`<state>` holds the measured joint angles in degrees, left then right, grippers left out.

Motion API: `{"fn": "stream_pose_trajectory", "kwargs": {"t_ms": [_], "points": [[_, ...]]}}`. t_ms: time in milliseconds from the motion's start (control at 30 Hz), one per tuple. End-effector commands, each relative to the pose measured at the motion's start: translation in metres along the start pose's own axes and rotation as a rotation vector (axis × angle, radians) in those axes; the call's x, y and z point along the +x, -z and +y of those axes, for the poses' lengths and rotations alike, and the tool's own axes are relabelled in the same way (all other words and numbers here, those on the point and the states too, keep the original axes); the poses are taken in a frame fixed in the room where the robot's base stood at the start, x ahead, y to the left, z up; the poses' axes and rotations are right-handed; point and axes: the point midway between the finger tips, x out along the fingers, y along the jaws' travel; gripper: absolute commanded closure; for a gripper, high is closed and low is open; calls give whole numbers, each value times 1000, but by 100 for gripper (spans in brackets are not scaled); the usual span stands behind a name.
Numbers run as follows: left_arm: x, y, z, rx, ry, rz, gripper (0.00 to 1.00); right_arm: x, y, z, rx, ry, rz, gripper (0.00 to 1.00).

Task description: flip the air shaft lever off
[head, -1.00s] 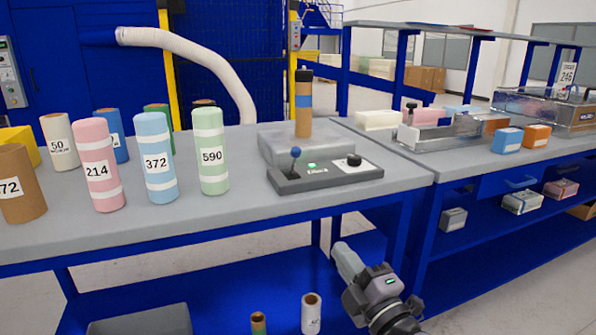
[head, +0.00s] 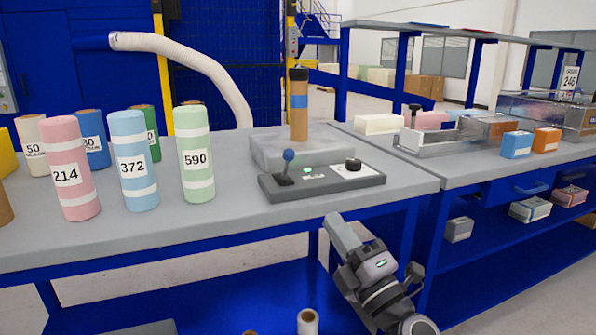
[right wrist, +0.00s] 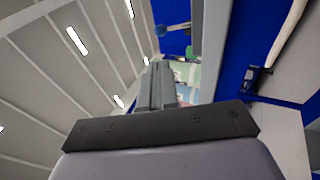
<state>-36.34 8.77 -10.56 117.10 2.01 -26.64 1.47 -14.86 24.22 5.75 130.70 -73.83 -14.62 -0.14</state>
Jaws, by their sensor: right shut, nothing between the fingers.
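The air shaft lever (head: 288,163) is a short stalk with a blue ball knob at the left end of a dark grey control box (head: 322,186). The box has a lit green light and a black knob (head: 353,164) on a light panel. The lever stands close to upright. My right gripper (head: 338,224) is shut and empty, in front of and below the table's front edge, apart from the lever. My left gripper is not in view.
Labelled foam rolls, pink (head: 70,175), blue (head: 133,165) and green (head: 195,160), stand to the left. The table's front edge (head: 200,228) lies between gripper and box.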

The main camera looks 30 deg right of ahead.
Motion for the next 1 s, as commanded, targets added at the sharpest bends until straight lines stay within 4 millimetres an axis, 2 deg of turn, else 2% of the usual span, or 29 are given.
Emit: {"fn": "stream_pose_trajectory", "kwargs": {"t_ms": [167, 800, 1000], "points": [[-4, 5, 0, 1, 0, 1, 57, 11, 0, 2, 0, -1, 1, 100], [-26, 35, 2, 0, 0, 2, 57, 107, -1, 2, 0, 0, -1, 100], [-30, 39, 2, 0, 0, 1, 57, 129, 0, 1, 1, 0, -1, 100]]}}
